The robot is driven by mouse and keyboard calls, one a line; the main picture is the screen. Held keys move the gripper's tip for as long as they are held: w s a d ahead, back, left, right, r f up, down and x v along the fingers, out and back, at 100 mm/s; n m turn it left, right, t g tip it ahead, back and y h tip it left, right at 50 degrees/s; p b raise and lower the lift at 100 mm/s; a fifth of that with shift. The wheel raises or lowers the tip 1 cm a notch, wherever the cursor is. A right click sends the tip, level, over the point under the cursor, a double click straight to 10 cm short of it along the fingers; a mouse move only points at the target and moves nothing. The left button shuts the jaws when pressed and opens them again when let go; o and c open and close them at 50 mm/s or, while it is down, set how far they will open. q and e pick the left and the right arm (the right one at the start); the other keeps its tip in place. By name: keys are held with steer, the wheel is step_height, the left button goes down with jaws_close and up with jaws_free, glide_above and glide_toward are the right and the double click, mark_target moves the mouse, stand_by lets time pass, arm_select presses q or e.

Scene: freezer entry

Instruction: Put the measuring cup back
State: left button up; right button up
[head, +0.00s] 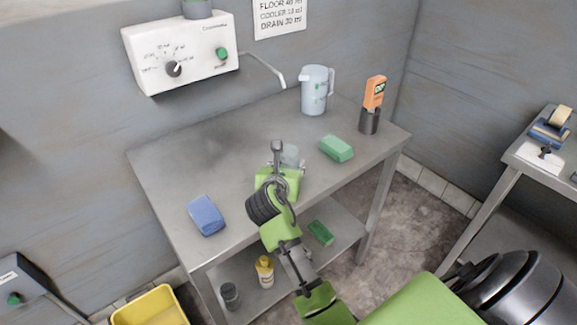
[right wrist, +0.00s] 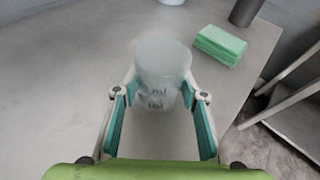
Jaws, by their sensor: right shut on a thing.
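A small translucent measuring cup (head: 291,156) with printed markings is at the middle of the steel table (head: 190,160). It also shows in the right wrist view (right wrist: 161,62), upright between the two fingers. My right gripper (head: 286,168) is shut on the cup, with one finger on each side of it in the right wrist view (right wrist: 158,100). The gripper hides part of the cup in the head view, and I cannot tell whether its base touches the tabletop. My left gripper is not in view.
A pale jug (head: 314,92) stands at the back, with an orange device in a dark holder (head: 369,121) to its right. A green sponge (head: 336,148) lies right of the cup and a blue one (head: 206,215) at front left.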

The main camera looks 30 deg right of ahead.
steer(key=shift+f, duration=0.1)
steer(key=o, duration=1.1)
steer(key=shift+o, duration=0.2)
steer(key=v, duration=1.2)
